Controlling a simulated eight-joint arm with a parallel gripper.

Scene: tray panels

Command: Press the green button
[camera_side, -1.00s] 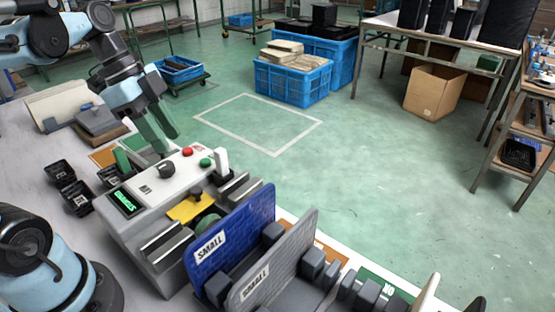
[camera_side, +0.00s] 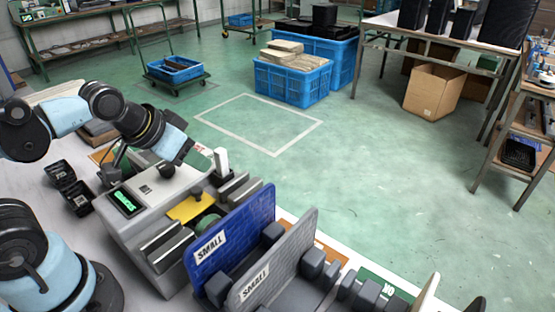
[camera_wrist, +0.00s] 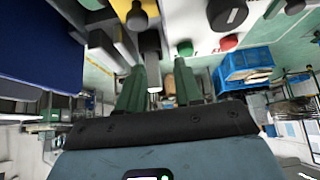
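The green button (camera_wrist: 185,48) is a small round cap on the light control panel (camera_wrist: 188,22) in the wrist view. The tip of my gripper's right green finger is right beside it in the picture; I cannot tell whether they touch. My gripper (camera_wrist: 160,74) is open, with a clear gap between its two green fingers. In the side view my gripper (camera_side: 178,152) is over the panel end of the grey machine (camera_side: 150,222) and hides the green button.
The red button (camera_wrist: 228,43) and a black knob (camera_wrist: 228,14) are close by on the panel. A white post (camera_side: 221,160) stands next to my gripper. Blue (camera_side: 235,240) and grey (camera_side: 275,262) panels marked SMALL stand in front. Open floor lies beyond.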

